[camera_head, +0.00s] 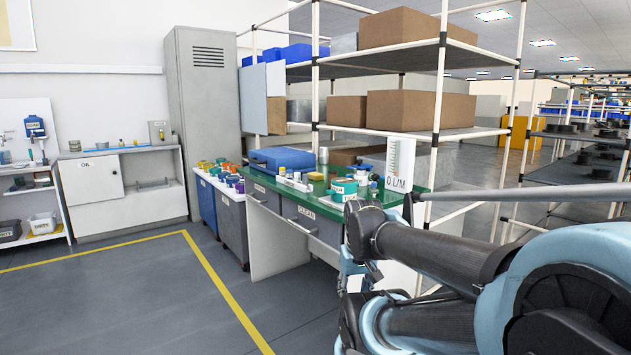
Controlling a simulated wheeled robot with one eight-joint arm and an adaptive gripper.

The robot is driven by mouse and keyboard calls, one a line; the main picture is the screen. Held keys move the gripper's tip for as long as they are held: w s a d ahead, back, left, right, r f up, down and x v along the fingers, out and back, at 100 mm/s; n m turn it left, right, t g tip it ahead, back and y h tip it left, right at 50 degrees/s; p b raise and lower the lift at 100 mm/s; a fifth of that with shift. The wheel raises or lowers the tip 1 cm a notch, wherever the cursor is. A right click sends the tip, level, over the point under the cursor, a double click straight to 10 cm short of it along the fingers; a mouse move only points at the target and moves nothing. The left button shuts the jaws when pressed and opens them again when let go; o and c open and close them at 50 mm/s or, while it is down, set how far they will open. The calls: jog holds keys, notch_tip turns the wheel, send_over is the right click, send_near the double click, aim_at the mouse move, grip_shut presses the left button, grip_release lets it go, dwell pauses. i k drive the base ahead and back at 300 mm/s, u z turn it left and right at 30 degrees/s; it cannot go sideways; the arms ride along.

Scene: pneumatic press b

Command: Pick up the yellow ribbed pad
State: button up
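I cannot make out a yellow ribbed pad for certain in the head view. Small yellow items (202,164) show among the coloured parts at the left end of the bench row, too small to identify. My arm (440,255) is folded across the lower right, in front of the green-topped bench (270,196). The arm hides the right end and front of that bench.
A blue case (281,160), small containers and a teal tub (344,188) stand on the green bench. A white cabinet (122,198) and a tall grey locker (205,115) stand at the left. A shelf with cardboard boxes (420,110) rises behind. The left floor is clear.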

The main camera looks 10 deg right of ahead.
aim_at(314, 176)
jog(key=z, duration=0.95)
jog(key=k, duration=0.7)
jog(key=u, duration=0.8)
jog(key=i, duration=1.15)
jog(key=u, duration=0.05)
